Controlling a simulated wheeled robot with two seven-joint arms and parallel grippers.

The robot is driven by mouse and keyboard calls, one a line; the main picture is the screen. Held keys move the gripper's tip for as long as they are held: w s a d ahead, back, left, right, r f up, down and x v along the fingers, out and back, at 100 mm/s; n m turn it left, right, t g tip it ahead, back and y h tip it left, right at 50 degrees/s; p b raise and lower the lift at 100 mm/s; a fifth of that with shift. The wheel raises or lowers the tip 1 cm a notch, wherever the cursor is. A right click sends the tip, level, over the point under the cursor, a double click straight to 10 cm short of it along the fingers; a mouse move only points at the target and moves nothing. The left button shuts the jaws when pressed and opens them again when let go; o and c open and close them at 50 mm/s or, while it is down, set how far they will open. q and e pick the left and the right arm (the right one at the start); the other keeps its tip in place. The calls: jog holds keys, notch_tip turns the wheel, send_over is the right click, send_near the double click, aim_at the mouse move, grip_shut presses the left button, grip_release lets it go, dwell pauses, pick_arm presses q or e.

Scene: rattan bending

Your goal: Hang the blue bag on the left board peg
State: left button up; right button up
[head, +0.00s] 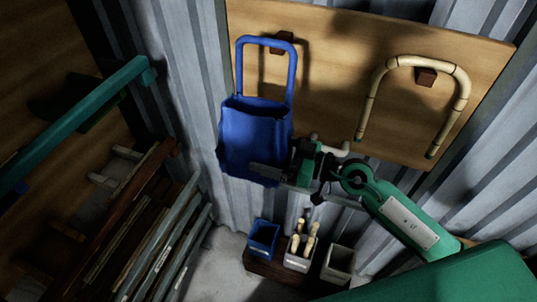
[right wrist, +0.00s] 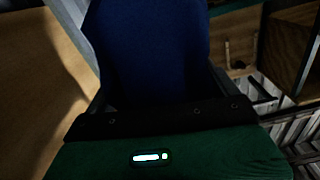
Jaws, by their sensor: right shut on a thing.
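The blue bag (head: 252,140) is upright in front of the wooden board (head: 335,85), its tall loop handle standing above it. The left board peg (head: 284,38) shows at the top right of the handle. I cannot tell whether the handle rests on the peg or is in front of it. My right gripper (head: 270,174) is shut on the lower right part of the bag. In the right wrist view the bag (right wrist: 150,50) fills the space between the fingers. My left gripper is not in view.
A bent rattan piece (head: 464,82) hangs on the right peg (head: 426,77). Below stand a small blue bin (head: 263,237), a bin with several light handles (head: 298,262) and a grey bin (head: 338,264). A rack of long strips (head: 150,255) stands at lower left.

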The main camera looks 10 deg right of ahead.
jog(key=shift+w+d, duration=0.65)
jog(key=shift+w, duration=0.15)
jog(key=shift+w+d+f+b, duration=0.15)
jog(key=shift+w+b, duration=0.1)
jog(key=shift+b, duration=0.15)
jog(key=shift+w+d+f+b, duration=0.15)
jog(key=shift+w+d+b, duration=0.3)
jog(key=shift+w+b, duration=0.4)
jog(key=w+d+b, duration=0.1)
jog(key=w+d+f+b, duration=0.1)
jog(key=w+b, duration=0.1)
jog(key=shift+d+f, duration=0.1)
jog(key=shift+d, duration=0.05)
jog(key=shift+f, duration=0.1)
